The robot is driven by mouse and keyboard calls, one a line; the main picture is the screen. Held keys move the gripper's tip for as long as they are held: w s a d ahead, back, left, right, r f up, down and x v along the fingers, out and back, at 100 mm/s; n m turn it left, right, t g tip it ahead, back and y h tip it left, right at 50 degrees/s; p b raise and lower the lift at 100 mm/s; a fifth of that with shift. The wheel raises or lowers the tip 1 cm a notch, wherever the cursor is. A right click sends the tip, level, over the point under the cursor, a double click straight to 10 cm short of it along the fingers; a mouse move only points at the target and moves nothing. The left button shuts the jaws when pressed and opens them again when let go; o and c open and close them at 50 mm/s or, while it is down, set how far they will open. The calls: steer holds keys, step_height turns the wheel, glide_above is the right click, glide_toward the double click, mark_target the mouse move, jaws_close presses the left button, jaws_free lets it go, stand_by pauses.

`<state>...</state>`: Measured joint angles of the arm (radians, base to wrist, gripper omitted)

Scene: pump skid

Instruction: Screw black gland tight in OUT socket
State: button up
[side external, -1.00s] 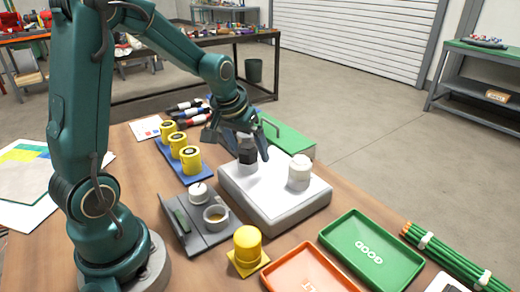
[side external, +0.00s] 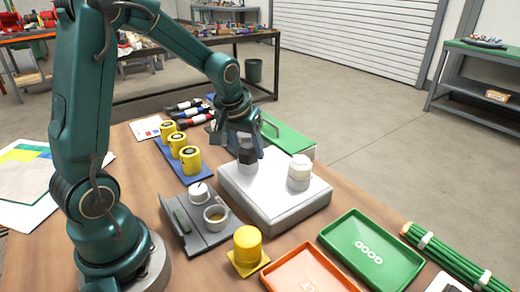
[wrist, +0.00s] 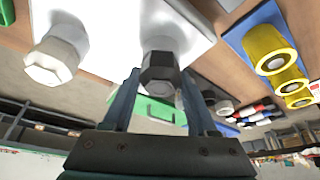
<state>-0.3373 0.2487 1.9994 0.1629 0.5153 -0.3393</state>
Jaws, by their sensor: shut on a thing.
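The black gland (side external: 248,156) is a dark hex piece on top of a pale upright socket (side external: 247,169) at the back left of the white block (side external: 275,200). In the wrist view the black gland (wrist: 160,66) is between the two fingers of my gripper (wrist: 162,84), and the socket (wrist: 165,20) lies directly in line behind it. My gripper (side external: 245,150) points down and is shut on the gland. The gland appears to meet the socket; how deep its thread sits is hidden. No OUT marking is readable.
A white hex-capped fitting (side external: 299,172) stands on the same block, to the right. Yellow cylinders (side external: 179,146) stand on a blue strip at left. A grey holder (side external: 205,240), yellow part (side external: 247,245), orange tray (side external: 310,270) and green GOOD tray (side external: 371,250) lie in front.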

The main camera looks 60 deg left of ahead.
steer(key=shift+m+t+h, duration=0.3)
steer(key=shift+m+h, duration=0.4)
steer(key=shift+m, duration=1.3)
steer(key=shift+m+h, duration=0.9)
steer(key=shift+m, duration=1.4)
steer(key=o, duration=1.4)
